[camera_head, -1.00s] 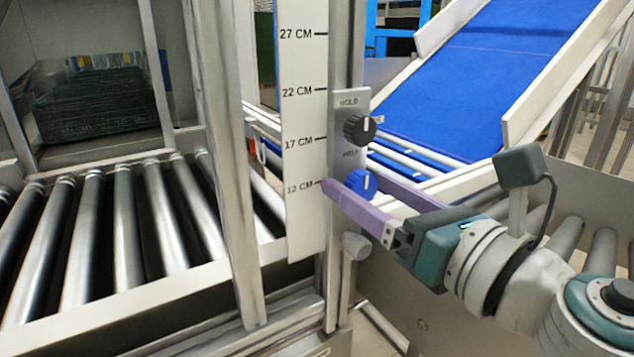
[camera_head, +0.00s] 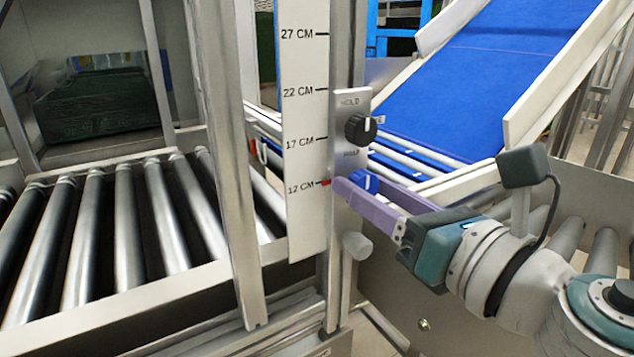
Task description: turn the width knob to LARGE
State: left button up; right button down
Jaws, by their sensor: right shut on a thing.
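A blue knob (camera_head: 367,180) sits low on a grey metal panel (camera_head: 340,200), below a black knob (camera_head: 361,130) with a white pointer line. Small labels stand above both knobs; their wording is too blurred to read surely. My right gripper (camera_head: 356,181) reaches in from the right, its purple fingers shut on the blue knob. The near finger hides the knob's lower left part. The blue knob's white mark shows near its right side, roughly upright. My left gripper is not in view.
A white height scale (camera_head: 306,120) stands left of the panel, with a red marker (camera_head: 326,183) at 12 CM. A steel post (camera_head: 228,150) and roller conveyor (camera_head: 120,225) lie left. A dark crate (camera_head: 95,105) sits behind. A blue belt (camera_head: 470,85) slopes up at the right.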

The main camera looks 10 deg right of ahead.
jog(key=shift+m, duration=0.3)
jog(key=m, duration=0.5)
jog(key=shift+m+p, duration=0.3)
jog(key=m, duration=0.5)
jog(key=shift+p, duration=0.4)
jog(key=m+p, duration=0.1)
jog(key=m, duration=0.5)
jog(key=shift+d+m, duration=0.1)
jog(key=shift+m, duration=0.3)
jog(key=m+p, duration=0.2)
jog(key=m, duration=0.3)
jog(key=shift+f, duration=0.15)
jog(key=shift+m, duration=0.4)
jog(key=shift+c, duration=1.7)
grip_release()
